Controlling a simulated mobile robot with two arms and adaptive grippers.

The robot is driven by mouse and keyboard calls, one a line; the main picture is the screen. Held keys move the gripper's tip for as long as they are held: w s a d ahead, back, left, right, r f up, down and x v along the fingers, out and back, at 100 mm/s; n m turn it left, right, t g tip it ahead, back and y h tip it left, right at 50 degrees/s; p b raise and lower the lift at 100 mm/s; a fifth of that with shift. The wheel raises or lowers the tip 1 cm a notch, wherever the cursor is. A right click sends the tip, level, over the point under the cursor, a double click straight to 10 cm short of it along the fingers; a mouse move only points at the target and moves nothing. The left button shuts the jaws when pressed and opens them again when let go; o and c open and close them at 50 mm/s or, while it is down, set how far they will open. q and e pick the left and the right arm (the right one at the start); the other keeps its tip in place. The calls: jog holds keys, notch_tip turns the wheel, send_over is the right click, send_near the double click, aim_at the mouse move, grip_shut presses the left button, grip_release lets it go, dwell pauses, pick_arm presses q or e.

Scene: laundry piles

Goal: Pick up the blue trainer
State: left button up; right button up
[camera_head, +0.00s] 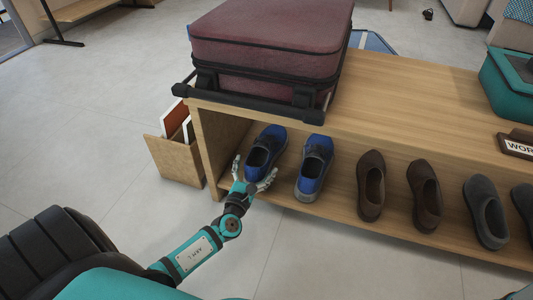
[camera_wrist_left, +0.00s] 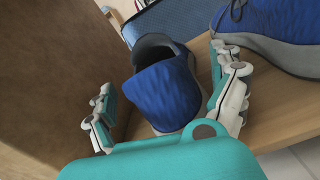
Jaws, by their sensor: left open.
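Two blue trainers stand side by side on the low shelf of the wooden bench (camera_head: 400,90). The left blue trainer (camera_head: 265,146) is nearest the bench's side panel, and the other blue trainer (camera_head: 314,166) is just right of it. My left gripper (camera_head: 254,175) is open at the heel end of the left trainer. In the left wrist view, the left trainer's blue heel (camera_wrist_left: 165,92) sits between the spread fingers of the gripper (camera_wrist_left: 170,110). The other trainer (camera_wrist_left: 275,25) is close beside the right-hand finger. My right gripper does not show.
Brown shoes (camera_head: 371,185) and grey shoes (camera_head: 486,211) stand further right on the shelf. A maroon suitcase (camera_head: 265,40) lies on the bench top. A wooden box (camera_head: 174,158) stands left of the bench. Floor in front is clear.

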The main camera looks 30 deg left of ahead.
aim_at(265, 147)
pick_arm(q)
jog(key=shift+b+x, duration=0.35)
jog(key=shift+x, duration=1.15)
jog(key=c, duration=1.5)
